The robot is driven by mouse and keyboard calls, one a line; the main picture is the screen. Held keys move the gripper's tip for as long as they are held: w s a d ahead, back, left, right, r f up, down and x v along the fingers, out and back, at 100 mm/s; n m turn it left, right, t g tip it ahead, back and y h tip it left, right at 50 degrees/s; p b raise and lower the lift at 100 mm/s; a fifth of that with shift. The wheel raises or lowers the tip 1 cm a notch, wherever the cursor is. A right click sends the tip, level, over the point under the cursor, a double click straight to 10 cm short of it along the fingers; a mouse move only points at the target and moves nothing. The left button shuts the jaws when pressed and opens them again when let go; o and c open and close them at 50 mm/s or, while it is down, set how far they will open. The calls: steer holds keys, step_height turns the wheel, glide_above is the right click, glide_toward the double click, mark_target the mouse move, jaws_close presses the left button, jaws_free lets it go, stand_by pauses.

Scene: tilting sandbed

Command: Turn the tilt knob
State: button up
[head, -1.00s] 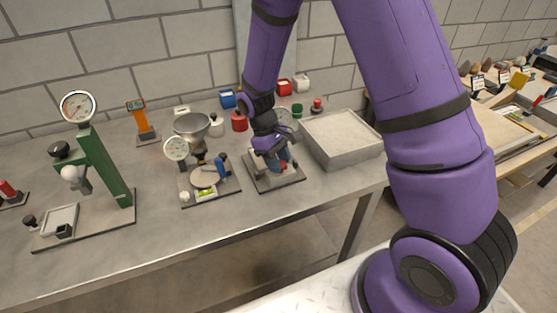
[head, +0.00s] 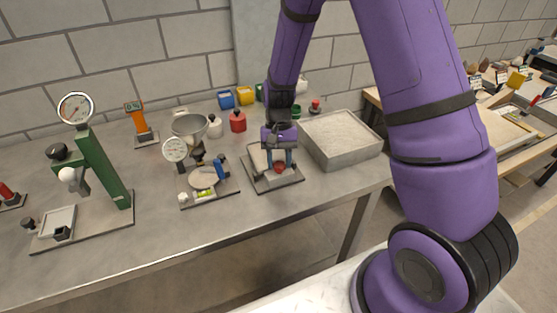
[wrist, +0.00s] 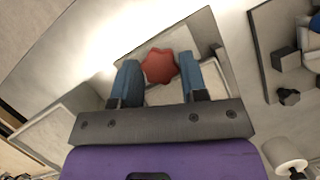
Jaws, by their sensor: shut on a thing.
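The red lobed tilt knob (wrist: 160,66) sits between the two blue fingers of my gripper (wrist: 162,80) in the wrist view, with a finger against each side. In the head view, my gripper (head: 278,160) points down at the knob (head: 279,168), which is at the front of the small sandbed (head: 258,181) on its dark base plate. The sandbed's pale bed (wrist: 150,45) shows behind the knob in the wrist view. My gripper hides much of the bed in the head view.
A large grey sand tray (head: 341,158) stands close on the right. A device with a dial gauge (head: 175,149) and blue lever stands close on the left. A green press (head: 103,170) is farther left. Red (head: 238,121) and white jars stand behind. The bench front is clear.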

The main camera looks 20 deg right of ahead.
steer(key=m+y, duration=0.1)
steer(key=m, duration=0.2)
steer(key=m+t, duration=0.1)
steer(key=m, duration=0.2)
steer(key=shift+d+y, duration=0.2)
steer(key=shift+y, duration=0.2)
steer(key=shift+s+m+t, duration=0.1)
steer(key=shift+m+t, duration=0.2)
steer(key=o, duration=0.9)
steer(key=v, duration=1)
steer(key=shift+d+r, duration=0.2)
steer(key=shift+r, duration=0.15)
